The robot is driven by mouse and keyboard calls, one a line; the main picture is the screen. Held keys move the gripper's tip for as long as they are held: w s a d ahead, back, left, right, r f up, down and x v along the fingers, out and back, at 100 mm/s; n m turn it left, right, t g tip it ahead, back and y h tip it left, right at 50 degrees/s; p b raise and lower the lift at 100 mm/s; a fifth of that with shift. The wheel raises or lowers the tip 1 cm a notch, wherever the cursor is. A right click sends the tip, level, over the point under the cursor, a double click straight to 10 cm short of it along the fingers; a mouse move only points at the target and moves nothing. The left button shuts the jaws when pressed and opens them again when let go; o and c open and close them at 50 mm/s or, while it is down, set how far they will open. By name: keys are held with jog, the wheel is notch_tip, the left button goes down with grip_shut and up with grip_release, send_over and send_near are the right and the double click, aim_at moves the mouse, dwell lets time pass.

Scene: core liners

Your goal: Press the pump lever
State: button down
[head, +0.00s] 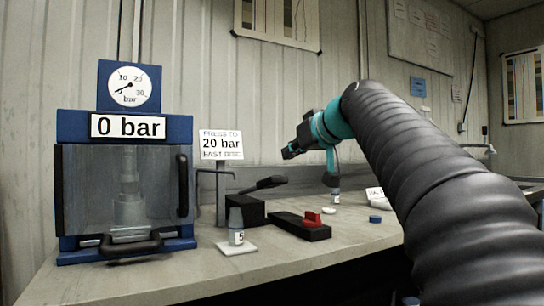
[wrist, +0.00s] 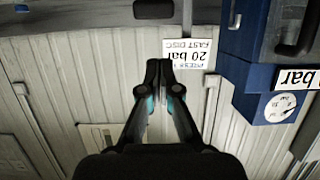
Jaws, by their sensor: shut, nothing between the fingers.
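The pump is a black block (head: 247,210) on the bench, with a lever (head: 268,183) rising to the right and ending in a thick black grip. My gripper (head: 289,153) is shut and empty, above and slightly right of the lever grip in the head view, apart from it in the picture. In the wrist view, which is upside down, my gripper's closed fingers (wrist: 166,66) point towards the top. A dark rounded piece (wrist: 154,8) at the top edge there looks like the lever grip. The blue press (head: 125,185) has a dial gauge (head: 128,86) and a "0 bar" display (head: 128,126).
A sign (head: 222,145) reading "20 bar" stands on a post left of the pump. A small bottle (head: 236,226) stands on a white pad in front. A black box with a red switch (head: 312,219) and a blue cap (head: 375,219) lie to the right.

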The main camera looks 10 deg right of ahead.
jog(key=shift+g+h, duration=0.4)
jog(key=shift+g, duration=0.5)
jog(key=r+p, duration=0.1)
jog(key=r, duration=0.1)
jog(key=r+p, duration=0.2)
jog(key=shift+w+d+r, duration=0.1)
jog(key=shift+w+r, duration=0.1)
jog(key=shift+r, duration=0.05)
send_over(259, 186)
jog(key=s+d, duration=0.2)
jog(key=d, duration=0.1)
jog(key=f, duration=0.5)
jog(key=shift+s, duration=0.2)
jog(key=f, duration=0.2)
jog(key=shift+s+d+f, duration=0.15)
jog(key=shift+s+f, duration=0.15)
jog(key=shift+s, duration=0.1)
jog(key=shift+s+f+b, duration=0.15)
jog(key=shift+f+b, duration=0.3)
jog(key=shift+f, duration=0.15)
jog(key=shift+d, duration=0.1)
